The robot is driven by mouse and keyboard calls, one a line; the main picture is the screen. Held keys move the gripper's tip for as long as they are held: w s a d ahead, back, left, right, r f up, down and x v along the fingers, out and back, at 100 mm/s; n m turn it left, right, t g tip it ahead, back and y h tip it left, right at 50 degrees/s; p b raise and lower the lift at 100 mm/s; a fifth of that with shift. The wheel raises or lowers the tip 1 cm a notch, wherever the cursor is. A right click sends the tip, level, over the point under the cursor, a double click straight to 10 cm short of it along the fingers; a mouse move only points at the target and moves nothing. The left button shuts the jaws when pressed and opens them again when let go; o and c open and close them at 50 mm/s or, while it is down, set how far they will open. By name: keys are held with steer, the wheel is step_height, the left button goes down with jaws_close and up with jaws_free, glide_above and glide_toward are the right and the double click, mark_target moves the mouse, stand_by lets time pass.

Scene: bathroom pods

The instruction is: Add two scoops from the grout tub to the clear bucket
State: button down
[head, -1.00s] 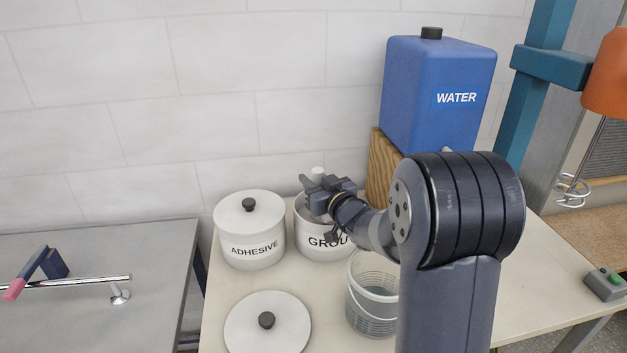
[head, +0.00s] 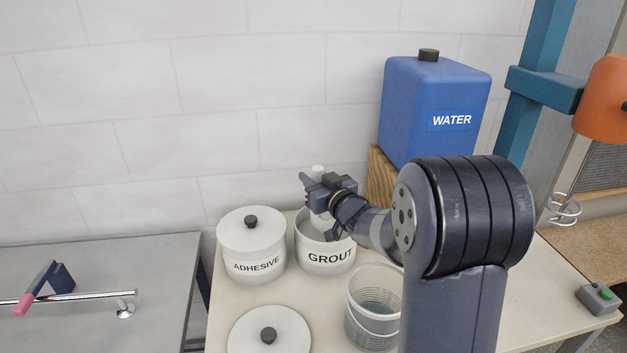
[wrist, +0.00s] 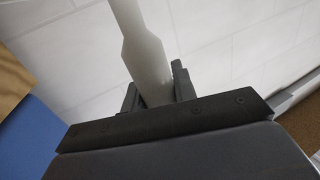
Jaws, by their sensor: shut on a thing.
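The grout tub (head: 325,259) is white, open and labelled GROUT, and stands at the back of the table. My gripper (head: 319,184) is over its mouth, shut on a pale scoop (head: 318,171). The scoop's handle top sticks up above the fingers. Its lower part shows below them, at the tub's opening. In the wrist view the pale handle (wrist: 147,62) sits between the fingers. What the scoop holds cannot be seen. The clear bucket (head: 368,325) stands in front and to the right of the tub, partly hidden by my arm.
A lidded adhesive tub (head: 251,248) stands left of the grout tub. A loose white lid (head: 268,336) lies in front. A blue water container (head: 430,112) is on a wooden stand behind. An orange mixer (head: 603,98) with a whisk hangs at the right.

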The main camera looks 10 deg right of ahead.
step_height(320, 180, up, 6)
steer(key=p, duration=0.4)
steer(key=shift+f, duration=0.2)
steer(key=shift+a, duration=0.1)
